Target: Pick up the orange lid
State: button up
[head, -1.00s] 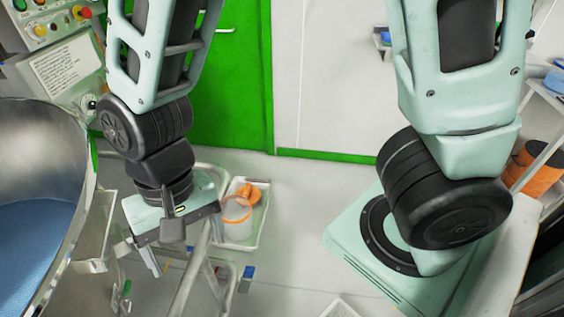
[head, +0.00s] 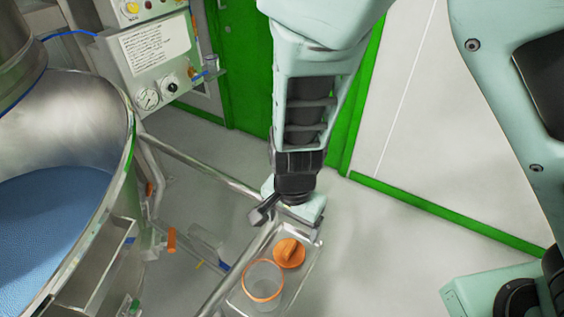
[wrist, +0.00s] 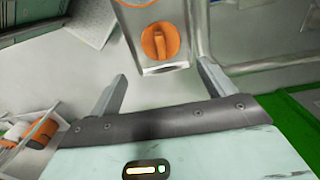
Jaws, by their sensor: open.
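The orange lid (head: 289,252) is a round disc with a raised grip bar. It lies in a shallow pale tray (head: 313,262), beside a clear jar with an orange rim (head: 263,283). In the wrist view the lid (wrist: 160,41) is beyond the fingertips, near the end of the tray (wrist: 165,69). My gripper (wrist: 165,85) is open and empty, its two fingers apart, with clear space between them and the lid.
Metal rails (head: 205,168) run beside the tray, and one also shows in the wrist view (wrist: 270,64). A large steel bowl with blue contents (head: 60,225) stands at the left. A control panel (head: 155,58) is behind it. Open floor (head: 385,235) lies right of the tray.

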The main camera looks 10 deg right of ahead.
aim_at(289, 247)
notch_tip(289, 247, down, 12)
jog(key=b, duration=0.3)
jog(key=shift+w+a+r, duration=0.1)
jog(key=shift+r, duration=0.15)
jog(key=c, duration=0.7)
